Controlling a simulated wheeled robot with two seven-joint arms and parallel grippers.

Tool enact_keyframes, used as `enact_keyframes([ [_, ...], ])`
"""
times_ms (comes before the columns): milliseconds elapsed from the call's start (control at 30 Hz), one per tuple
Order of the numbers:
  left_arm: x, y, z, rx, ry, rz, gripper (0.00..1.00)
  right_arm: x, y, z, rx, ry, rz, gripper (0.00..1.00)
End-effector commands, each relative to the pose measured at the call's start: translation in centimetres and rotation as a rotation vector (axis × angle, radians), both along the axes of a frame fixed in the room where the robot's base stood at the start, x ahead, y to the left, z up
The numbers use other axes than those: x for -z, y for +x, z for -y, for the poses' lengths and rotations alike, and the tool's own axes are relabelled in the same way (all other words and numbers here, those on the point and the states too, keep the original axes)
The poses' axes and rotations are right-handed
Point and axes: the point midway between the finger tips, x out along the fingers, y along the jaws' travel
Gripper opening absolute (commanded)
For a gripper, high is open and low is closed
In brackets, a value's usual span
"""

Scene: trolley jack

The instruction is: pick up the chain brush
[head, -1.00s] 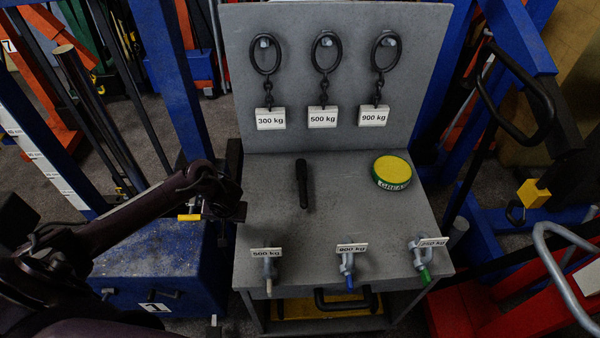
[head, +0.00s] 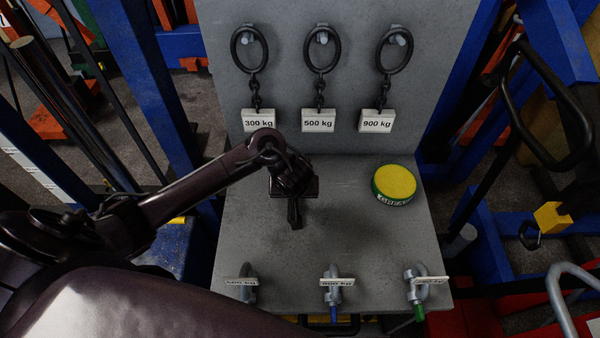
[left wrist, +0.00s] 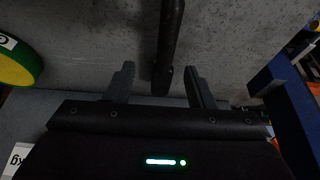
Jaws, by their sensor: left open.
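The chain brush, a dark slim stick-like thing, lies on the grey bench top. In the head view only its near end (head: 295,216) shows, below my left gripper (head: 293,192), which hides the rest. In the left wrist view the brush (left wrist: 168,45) runs from the top edge down to between the two fingers of my left gripper (left wrist: 160,85). The fingers are open, one on each side of the brush, with a gap on both sides. I cannot tell the height of the fingers over the bench. My right gripper is in neither view.
A yellow-topped green grease tin (head: 395,184) stands right of the brush. Three shackles with tags line the front edge, one of them the middle shackle (head: 333,286). Chain links with weight tags, such as the 500 kg tag (head: 318,120), hang on the back panel (head: 290,60).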

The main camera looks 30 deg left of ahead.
Motion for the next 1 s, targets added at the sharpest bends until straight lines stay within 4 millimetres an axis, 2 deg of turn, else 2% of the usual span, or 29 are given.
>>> enact_keyframes([
  [100,1.7,0.4,-0.3,-0.001,0.001,-0.002,0.49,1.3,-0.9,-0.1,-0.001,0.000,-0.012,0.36],
  [300,3.6,1.5,-1.2,-0.002,0.004,0.000,0.49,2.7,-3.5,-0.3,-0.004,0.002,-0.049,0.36],
  [400,4.8,2.3,-1.8,-0.002,0.003,-0.001,0.49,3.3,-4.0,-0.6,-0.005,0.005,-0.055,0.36],
  [600,6.6,3.0,-2.1,-0.001,0.002,-0.001,0.49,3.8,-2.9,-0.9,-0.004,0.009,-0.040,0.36],
  [733,6.6,3.0,-2.1,-0.001,0.000,0.000,0.49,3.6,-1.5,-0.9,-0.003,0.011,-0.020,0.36],
  [833,6.6,3.0,-2.1,-0.001,0.000,0.000,0.49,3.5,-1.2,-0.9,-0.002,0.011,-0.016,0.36],
  [1000,6.6,3.0,-2.0,-0.001,0.000,0.000,0.28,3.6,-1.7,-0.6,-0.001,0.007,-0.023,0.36],
])
